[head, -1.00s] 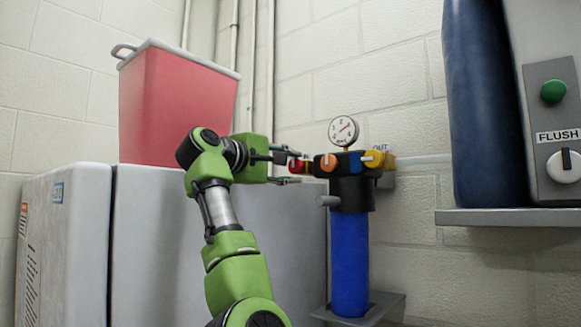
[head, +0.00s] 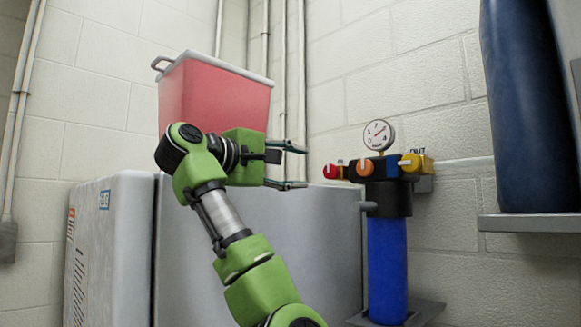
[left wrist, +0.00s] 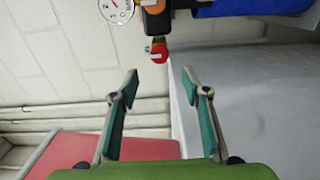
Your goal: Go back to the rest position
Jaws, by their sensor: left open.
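My left gripper (head: 296,166) is open and empty in the head view, to the left of the filter unit and apart from it. In the left wrist view its two teal-padded fingers (left wrist: 160,82) are spread with nothing between them. The filter unit has a blue housing (head: 387,265), a black head and a pressure gauge (head: 378,135). Its red knob (head: 331,171) lies nearest the gripper, with an orange knob (head: 365,167) and a yellow knob (head: 411,162) to the right. The red knob also shows in the left wrist view (left wrist: 157,54), beyond the fingertips. My right gripper is not in view.
A red bin (head: 213,100) with a white rim stands behind the arm on grey cabinets (head: 120,240). A dark blue cylinder (head: 528,110) stands on a grey shelf (head: 530,222) at the right. Pipes run up the block wall. Free space lies between gripper and filter unit.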

